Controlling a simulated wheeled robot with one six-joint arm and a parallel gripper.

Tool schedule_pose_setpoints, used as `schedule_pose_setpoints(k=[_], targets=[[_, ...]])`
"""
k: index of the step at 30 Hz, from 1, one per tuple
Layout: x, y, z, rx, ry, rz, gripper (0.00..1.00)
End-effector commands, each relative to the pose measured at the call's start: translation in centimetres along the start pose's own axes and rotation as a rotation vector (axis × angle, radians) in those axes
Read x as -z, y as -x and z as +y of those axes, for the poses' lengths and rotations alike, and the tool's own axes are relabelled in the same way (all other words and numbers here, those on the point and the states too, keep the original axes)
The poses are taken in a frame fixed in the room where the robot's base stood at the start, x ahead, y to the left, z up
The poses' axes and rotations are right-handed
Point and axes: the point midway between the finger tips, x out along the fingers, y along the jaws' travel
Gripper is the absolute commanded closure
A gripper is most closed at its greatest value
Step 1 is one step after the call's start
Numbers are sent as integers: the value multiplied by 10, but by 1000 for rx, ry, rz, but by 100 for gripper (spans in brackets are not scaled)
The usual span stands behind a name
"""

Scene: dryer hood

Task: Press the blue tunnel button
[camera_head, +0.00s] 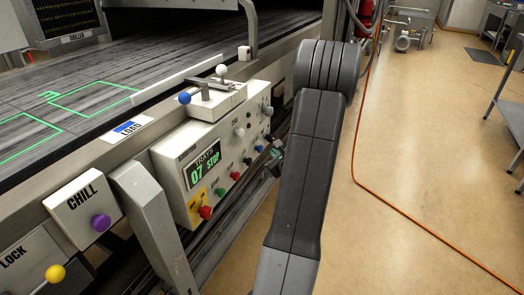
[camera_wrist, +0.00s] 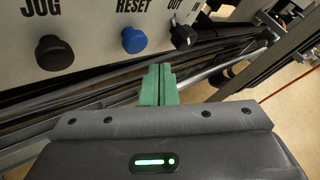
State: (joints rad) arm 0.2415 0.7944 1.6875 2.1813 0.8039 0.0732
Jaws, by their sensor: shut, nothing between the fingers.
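The blue button (camera_wrist: 133,40) sits under the label RESET on a pale control panel in the wrist view. A small blue button (camera_head: 259,148) shows on the panel's lower row in the head view, partly small and hard to make out. My gripper (camera_wrist: 160,68) has green fingers, closed together and empty. Its tips appear just below and right of the blue button in the wrist view, apart from it in the picture. In the head view my gripper (camera_head: 274,161) is by the panel's right part, partly hidden by my arm.
A black button (camera_wrist: 54,52) under JOG and a black knob (camera_wrist: 183,38) flank the blue button. Metal rails run below the panel. An orange cable (camera_head: 357,180) crosses the open floor at right.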

Motion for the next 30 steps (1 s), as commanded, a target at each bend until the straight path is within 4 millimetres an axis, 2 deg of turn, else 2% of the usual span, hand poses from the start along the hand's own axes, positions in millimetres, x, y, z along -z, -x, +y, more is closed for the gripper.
schedule_pose_setpoints(k=[12, 30], targets=[[18, 25, -18, 1, 1, 1, 100], [19, 26, -18, 0, 0, 0, 100]])
